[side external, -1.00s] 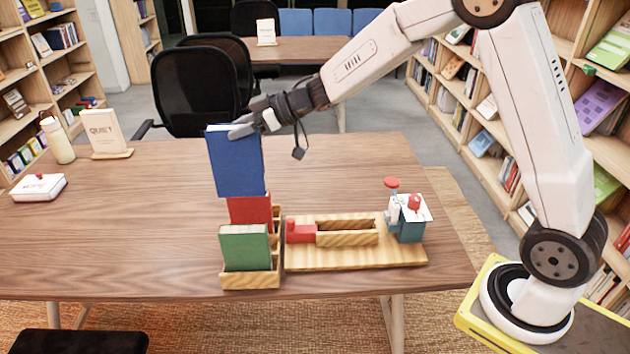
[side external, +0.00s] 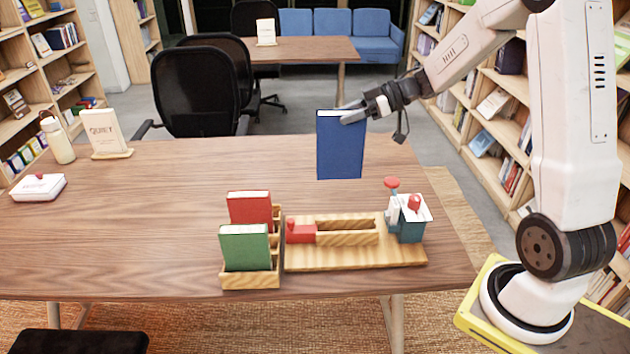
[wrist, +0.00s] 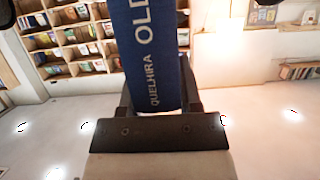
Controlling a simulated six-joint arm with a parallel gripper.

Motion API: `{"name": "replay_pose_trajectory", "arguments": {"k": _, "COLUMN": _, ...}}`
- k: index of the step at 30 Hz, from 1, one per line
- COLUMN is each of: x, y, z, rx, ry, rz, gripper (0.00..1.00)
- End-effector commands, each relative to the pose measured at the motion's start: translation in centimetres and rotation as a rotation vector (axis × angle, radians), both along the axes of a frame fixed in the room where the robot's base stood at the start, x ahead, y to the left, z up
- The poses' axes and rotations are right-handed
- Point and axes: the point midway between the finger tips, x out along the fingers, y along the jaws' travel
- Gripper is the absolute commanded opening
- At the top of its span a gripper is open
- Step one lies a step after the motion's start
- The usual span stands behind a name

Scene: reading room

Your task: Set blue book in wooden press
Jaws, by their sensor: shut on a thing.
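The blue book (side external: 340,150) hangs upright in my gripper (side external: 353,114), which is shut on its top edge. The book is in the air, above and behind the wooden press (side external: 405,255), apart from it. In the wrist view the blue book (wrist: 155,60) shows its spine with pale lettering, held between the fingers of my gripper (wrist: 160,105). The press has a wooden base, a slot between wooden walls, a red block (side external: 301,232) at the slot's left end and a blue-grey part (side external: 408,228) with red knobs at the right.
A wooden rack (side external: 250,282) left of the press holds a red book (side external: 250,208) and a green book (side external: 244,248). A white box (side external: 38,187), a bottle (side external: 58,140) and a QUIET sign (side external: 103,131) stand far left. The table between them is clear.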

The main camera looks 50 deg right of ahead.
Motion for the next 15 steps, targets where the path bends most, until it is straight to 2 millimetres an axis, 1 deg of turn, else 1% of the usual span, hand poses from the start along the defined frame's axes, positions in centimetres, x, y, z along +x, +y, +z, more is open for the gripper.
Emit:
{"name": "replay_pose_trajectory", "arguments": {"k": 3, "x": -1.4, "y": -1.3, "z": 0.1, "rx": 0.006, "ry": 0.001, "rz": -0.004, "gripper": 0.0}}
{"name": "replay_pose_trajectory", "arguments": {"k": 5, "x": -2.1, "y": -1.8, "z": 0.1, "rx": 0.007, "ry": 0.001, "rz": -0.004, "gripper": 0.0}}
{"name": "replay_pose_trajectory", "arguments": {"k": 6, "x": -2.3, "y": -1.9, "z": -0.2, "rx": 0.01, "ry": 0.004, "rz": -0.002, "gripper": 0.0}}
{"name": "replay_pose_trajectory", "arguments": {"k": 15, "x": -2.2, "y": -1.7, "z": -5.2, "rx": 0.012, "ry": 0.006, "rz": -0.001, "gripper": 0.0}}
